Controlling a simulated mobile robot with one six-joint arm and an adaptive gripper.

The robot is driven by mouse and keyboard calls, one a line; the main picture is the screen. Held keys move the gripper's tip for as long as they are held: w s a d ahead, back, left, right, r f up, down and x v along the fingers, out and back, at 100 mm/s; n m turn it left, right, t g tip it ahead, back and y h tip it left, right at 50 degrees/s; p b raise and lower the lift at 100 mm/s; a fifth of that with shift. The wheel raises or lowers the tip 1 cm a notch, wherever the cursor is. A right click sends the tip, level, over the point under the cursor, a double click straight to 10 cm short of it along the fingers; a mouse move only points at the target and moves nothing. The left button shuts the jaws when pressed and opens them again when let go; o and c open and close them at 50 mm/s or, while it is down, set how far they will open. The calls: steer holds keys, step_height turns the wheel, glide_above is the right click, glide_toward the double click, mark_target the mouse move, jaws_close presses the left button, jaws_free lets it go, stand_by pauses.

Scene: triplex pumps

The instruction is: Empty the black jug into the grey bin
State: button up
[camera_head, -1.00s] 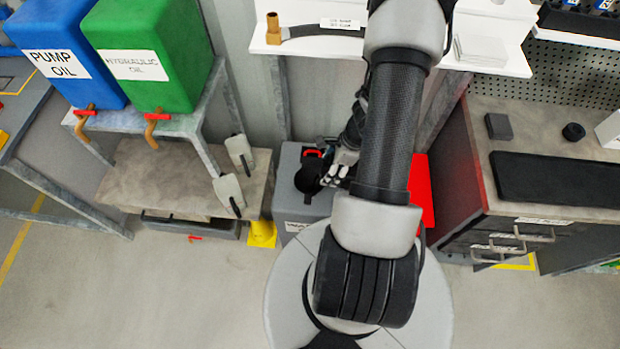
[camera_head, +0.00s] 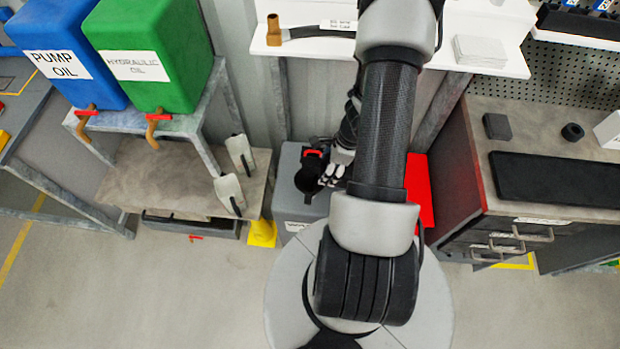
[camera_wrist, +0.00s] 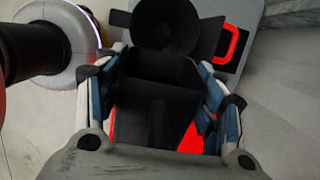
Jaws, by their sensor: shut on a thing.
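The black jug (camera_head: 309,178) is over the top of the grey bin (camera_head: 288,207) in the head view, left of my arm. My gripper (camera_head: 336,170) is shut on the jug; the arm hides part of both. In the wrist view the jug (camera_wrist: 158,75) lies between the two fingers of my gripper (camera_wrist: 160,92), and a dark round opening (camera_wrist: 168,25) shows beyond it. The jug looks tilted towards the bin. The bin's grey top (camera_wrist: 237,50) shows at the upper right with a red handle. I cannot see whether liquid is flowing.
A red bin (camera_head: 418,195) stands right of the grey one. A low bench (camera_head: 165,175) with two pale jugs is at the left, under blue and green oil tanks (camera_head: 150,50). A drawer cabinet (camera_head: 500,235) is at the right. A white shelf (camera_head: 400,50) is behind.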

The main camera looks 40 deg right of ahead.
steer(key=shift+w+a+r+g+h+p, duration=0.2)
steer(key=shift+w+a+g+h+p, duration=0.25)
steer(key=shift+p, duration=0.45)
stand_by(0.8)
steer(key=shift+w+a+r+g+h+p, duration=0.15)
steer(key=shift+w+g+h+p, duration=0.1)
steer(key=shift+p, duration=1.3)
